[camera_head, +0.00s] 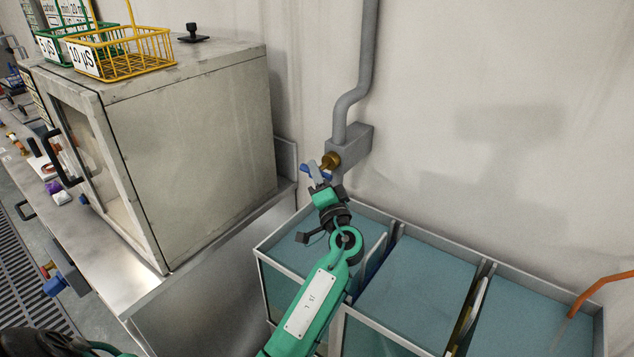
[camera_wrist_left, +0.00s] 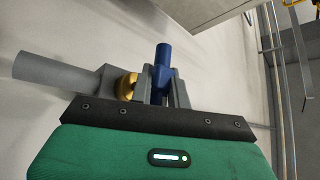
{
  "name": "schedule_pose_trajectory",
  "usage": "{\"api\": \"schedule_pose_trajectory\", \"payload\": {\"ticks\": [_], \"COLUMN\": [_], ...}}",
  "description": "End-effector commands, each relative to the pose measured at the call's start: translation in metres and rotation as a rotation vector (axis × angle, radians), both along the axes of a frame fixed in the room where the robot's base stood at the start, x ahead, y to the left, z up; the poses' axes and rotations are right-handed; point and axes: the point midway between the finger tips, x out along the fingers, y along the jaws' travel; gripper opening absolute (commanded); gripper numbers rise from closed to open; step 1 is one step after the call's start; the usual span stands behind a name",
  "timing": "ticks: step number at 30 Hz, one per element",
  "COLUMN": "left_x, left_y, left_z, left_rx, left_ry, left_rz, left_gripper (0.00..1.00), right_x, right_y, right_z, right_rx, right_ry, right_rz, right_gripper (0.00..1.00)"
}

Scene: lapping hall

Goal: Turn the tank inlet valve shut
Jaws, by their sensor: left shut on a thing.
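The tank inlet valve is on the wall, with a brass body (camera_head: 331,160) and a blue handle (camera_head: 306,171), below a grey pipe (camera_head: 349,104). My left gripper (camera_head: 318,176) is at the valve and shut on the blue handle. In the left wrist view, the blue handle (camera_wrist_left: 163,57) stands up between the fingers of my left gripper (camera_wrist_left: 163,82). The brass body (camera_wrist_left: 127,87) is just left of the fingers. My right gripper is not in view.
Tanks of blue-green liquid (camera_head: 415,290) with grey rims stand below the valve. A metal cabinet (camera_head: 190,150) on a steel bench is to the left, with a yellow basket (camera_head: 150,50) and a green basket (camera_head: 45,46) on top. An orange hose (camera_head: 600,283) is at the right.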

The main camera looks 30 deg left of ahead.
Motion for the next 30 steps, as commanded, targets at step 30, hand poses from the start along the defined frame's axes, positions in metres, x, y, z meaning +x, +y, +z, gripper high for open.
{"api": "schedule_pose_trajectory", "payload": {"ticks": [30], "left_x": [-0.022], "left_y": [-0.026], "left_z": [-0.018], "left_rx": [0.002], "left_ry": [0.002], "left_rz": [-0.001], "left_gripper": [0.39], "right_x": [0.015], "right_y": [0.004], "right_z": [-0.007], "right_rx": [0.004], "right_ry": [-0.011], "right_rz": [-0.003], "right_gripper": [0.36]}}
